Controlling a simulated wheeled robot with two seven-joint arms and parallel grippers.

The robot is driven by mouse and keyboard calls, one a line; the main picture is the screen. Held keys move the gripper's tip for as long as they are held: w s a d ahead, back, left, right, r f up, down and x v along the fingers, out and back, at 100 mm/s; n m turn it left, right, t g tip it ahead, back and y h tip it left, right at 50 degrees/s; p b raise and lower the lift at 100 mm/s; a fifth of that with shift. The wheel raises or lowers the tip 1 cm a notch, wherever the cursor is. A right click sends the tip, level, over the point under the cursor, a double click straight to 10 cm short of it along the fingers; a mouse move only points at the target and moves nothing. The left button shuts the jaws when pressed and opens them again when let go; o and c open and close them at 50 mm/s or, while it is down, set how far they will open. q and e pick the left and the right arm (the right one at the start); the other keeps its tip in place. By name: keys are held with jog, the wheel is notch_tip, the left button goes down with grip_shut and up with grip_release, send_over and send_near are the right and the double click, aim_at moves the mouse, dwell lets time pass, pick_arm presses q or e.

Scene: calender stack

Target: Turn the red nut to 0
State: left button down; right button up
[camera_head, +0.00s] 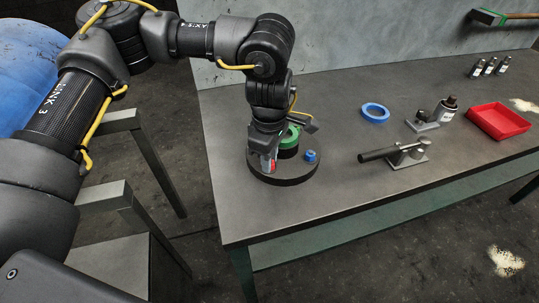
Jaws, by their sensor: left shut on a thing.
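A round dark base (290,179) stands on the workbench near its left end. On it are a green ring (291,137) on a dark post, a small blue nut (310,156) at the right and the red nut (273,166) at the front left. My left gripper (269,161) points down over the base's left side and is shut on the red nut, hiding most of it. Only a sliver of red shows beside the fingers. The number 0 and any markings on the base are too small to make out. My right gripper is not in view.
Several small bottles (490,67) stand at the back. The bench's front left is clear.

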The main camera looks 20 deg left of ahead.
pick_arm(q)
jog(key=m, duration=0.2)
jog(key=shift+r+m, duration=0.1)
jog(key=shift+m, duration=0.3)
jog(key=m, duration=0.2)
jog(key=shift+m, duration=2.3)
jog(key=c, duration=1.2)
grip_release()
jog(key=shift+c, duration=0.2)
